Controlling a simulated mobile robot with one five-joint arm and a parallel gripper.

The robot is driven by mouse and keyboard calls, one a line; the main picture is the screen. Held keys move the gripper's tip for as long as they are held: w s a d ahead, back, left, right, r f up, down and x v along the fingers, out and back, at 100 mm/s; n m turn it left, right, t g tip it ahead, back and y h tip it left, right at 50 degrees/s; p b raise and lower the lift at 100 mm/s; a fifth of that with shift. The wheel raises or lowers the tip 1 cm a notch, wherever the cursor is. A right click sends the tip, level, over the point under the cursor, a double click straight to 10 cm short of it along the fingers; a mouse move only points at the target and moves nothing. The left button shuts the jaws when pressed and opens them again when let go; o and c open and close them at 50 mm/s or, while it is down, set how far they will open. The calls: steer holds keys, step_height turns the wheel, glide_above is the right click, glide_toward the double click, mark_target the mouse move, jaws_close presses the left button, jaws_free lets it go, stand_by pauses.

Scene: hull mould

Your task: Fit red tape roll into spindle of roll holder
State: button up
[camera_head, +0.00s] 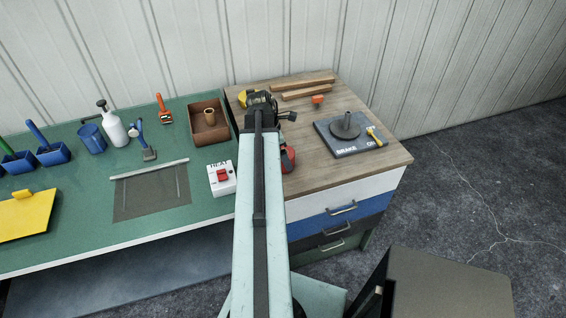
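A red roll (289,158), seemingly the red tape roll, lies on the wooden worktop just right of my arm, which partly hides it. The roll holder (331,143) is a dark plate on the right of the worktop, with a dark round base and a short upright spindle (347,119). It has a yellow brake lever and "BRAKE" lettering. My gripper (262,98) is over the back left of the worktop, beyond the red roll and left of the holder. Its fingers are too small and dark to tell open from shut.
Wooden battens (303,82) and an orange item (318,99) lie behind the holder. A yellow item (242,98) is beside my gripper. A brown tray (209,136) and white switch box (222,180) stand on the green bench. The worktop's front right is clear.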

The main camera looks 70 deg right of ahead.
steer(key=b+x, duration=0.2)
steer(key=x, duration=0.1)
steer(key=shift+f, duration=0.15)
steer(key=c, duration=1.7)
steer(key=shift+p, duration=0.3)
steer(key=shift+r, duration=0.3)
step_height(320, 180, up, 10)
steer(key=p, duration=1)
steer(key=shift+f, duration=0.1)
